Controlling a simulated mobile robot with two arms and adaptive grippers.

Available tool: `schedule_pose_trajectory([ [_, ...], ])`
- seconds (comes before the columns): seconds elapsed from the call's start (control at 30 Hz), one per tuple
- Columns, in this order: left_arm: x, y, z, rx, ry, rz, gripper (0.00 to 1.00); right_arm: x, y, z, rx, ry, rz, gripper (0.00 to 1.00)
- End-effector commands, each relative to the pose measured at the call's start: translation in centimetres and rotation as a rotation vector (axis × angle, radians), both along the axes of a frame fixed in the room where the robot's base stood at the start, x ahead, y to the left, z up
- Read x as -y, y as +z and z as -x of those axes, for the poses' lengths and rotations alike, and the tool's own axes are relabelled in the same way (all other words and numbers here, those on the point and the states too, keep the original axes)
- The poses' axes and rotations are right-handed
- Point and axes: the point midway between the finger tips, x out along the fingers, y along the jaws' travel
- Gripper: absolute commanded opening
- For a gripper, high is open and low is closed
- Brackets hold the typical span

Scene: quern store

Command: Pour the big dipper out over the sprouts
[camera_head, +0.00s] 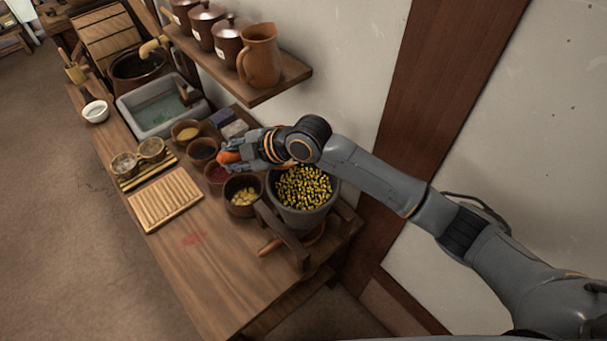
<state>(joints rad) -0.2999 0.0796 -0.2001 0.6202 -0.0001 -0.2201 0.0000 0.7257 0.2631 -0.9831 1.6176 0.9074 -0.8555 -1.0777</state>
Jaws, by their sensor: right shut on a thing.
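My right gripper (236,154) reaches in from the right over the bench and is shut on a small orange thing (227,157), mostly covered by the fingers. It is above the row of small brown bowls. A grey stone tub (304,216) just right of it is filled with yellow and dark bits (304,187) that may be the sprouts. A pale wooden dipper (153,46) shows at the brown vat (138,72) at the back left. A dark handled thing (190,95) lies at the basin's edge; I cannot tell which is the big dipper. My left gripper is out of view.
A wall shelf (265,88) with jars and a brown jug (260,55) overhangs the back. The front bench top is mostly clear.

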Motion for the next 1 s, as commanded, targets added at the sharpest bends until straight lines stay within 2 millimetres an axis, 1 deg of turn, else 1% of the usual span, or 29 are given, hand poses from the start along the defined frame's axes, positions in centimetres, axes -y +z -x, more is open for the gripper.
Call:
schedule_pose_trajectory([
  [0.1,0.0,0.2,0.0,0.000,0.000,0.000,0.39,-0.8,-0.4,-0.6,-0.032,0.001,0.039,0.00],
  [0.4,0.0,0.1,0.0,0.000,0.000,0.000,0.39,-2.3,-1.9,-1.6,-0.113,0.003,0.134,0.00],
  [0.83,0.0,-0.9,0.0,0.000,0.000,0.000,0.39,-4.0,-3.8,-2.7,-0.215,0.010,0.254,0.00],
  [1.0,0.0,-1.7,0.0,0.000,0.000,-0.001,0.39,-4.6,-4.4,-3.0,-0.249,0.014,0.294,0.00],
])
